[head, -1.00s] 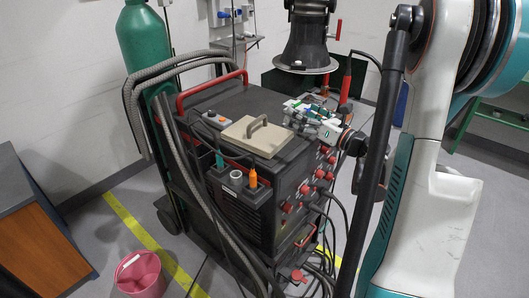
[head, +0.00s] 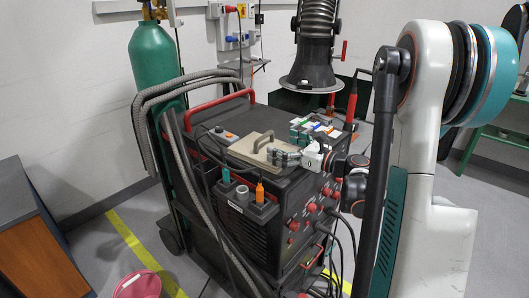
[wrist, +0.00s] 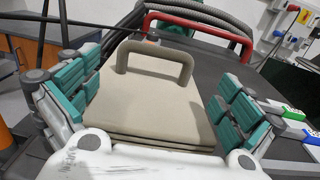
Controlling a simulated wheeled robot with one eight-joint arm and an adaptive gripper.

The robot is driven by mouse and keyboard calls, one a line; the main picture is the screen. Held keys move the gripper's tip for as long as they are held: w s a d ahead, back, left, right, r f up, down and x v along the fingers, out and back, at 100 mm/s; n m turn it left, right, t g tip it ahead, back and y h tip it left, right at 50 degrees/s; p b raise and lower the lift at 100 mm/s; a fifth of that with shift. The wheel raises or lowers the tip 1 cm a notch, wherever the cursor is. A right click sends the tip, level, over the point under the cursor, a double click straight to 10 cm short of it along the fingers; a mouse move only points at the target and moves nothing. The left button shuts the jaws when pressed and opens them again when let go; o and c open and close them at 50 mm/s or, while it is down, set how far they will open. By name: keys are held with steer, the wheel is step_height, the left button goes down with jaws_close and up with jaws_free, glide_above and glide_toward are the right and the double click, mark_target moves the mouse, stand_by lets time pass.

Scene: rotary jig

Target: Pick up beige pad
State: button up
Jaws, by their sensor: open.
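The beige pad (head: 246,150) is a flat slab with an arched grey-beige handle. It lies on top of the dark welding machine (head: 228,118). My gripper (head: 281,146) is open, low at the pad's right part in the head view. In the wrist view, the pad (wrist: 160,105) lies between the two teal-padded fingers of my gripper (wrist: 152,92), its handle (wrist: 155,58) standing at the far part. A gap shows between the right finger and the pad. The left finger is close to the pad's left edge; whether it touches is unclear. Part of the pad is hidden by the gripper.
Several small items with coloured tops (wrist: 293,133) lie just right of the right finger. A red rail (head: 222,104) edges the machine's top. A black funnel hood (head: 308,72) hangs behind.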

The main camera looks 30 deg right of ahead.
mark_target(268, 140)
steer(key=b+x, duration=0.1)
steer(key=x, duration=0.4)
steer(key=shift+s+a+f+b, duration=0.15)
steer(key=shift+f+b, duration=0.05)
steer(key=shift+b, duration=0.2)
steer(key=shift+r, duration=0.1)
steer(key=c, duration=1.4)
steer(key=shift+r, duration=0.1)
steer(key=shift+c, duration=0.2)
